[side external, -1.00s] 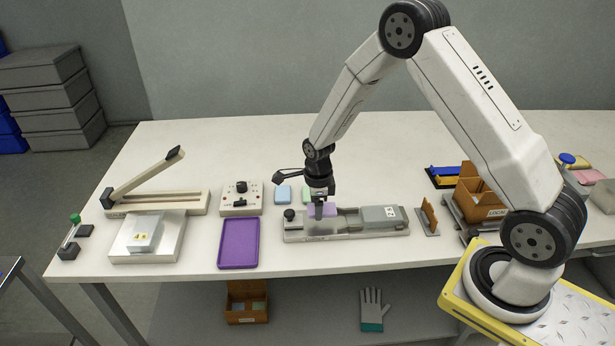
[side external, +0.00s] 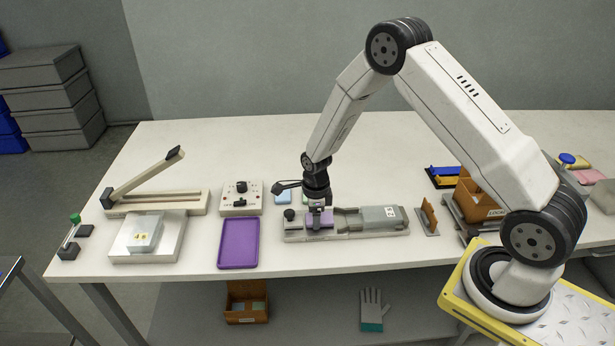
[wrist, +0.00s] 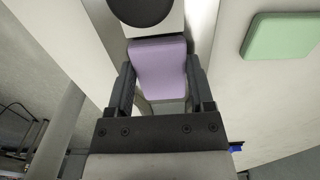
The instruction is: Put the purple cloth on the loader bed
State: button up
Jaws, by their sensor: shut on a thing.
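The purple cloth (wrist: 160,68) is a folded, light purple pad between the two fingers of my gripper (wrist: 160,92) in the wrist view. My gripper is shut on it. In the side external view my gripper (side external: 316,220) points down over the left part of the loader (side external: 362,234), and the cloth (side external: 322,222) shows around the fingertips, low at the bed. I cannot tell whether the cloth touches the bed. The loader has a black round knob (side external: 289,214) at its left end and a grey block (side external: 382,216) on its right part.
A purple tray (side external: 238,243) lies left of the loader, with a control box (side external: 241,198) behind it. A blue cloth (side external: 282,195) lies behind the loader; a green cloth (wrist: 280,35) shows in the wrist view. A small brown stand (side external: 428,216) is to the right.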

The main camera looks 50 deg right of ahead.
jog(key=shift+f, duration=0.1)
jog(key=o, duration=1.2)
jog(key=shift+c, duration=0.2)
notch_tip(320, 180, up, 12)
dwell(0.6)
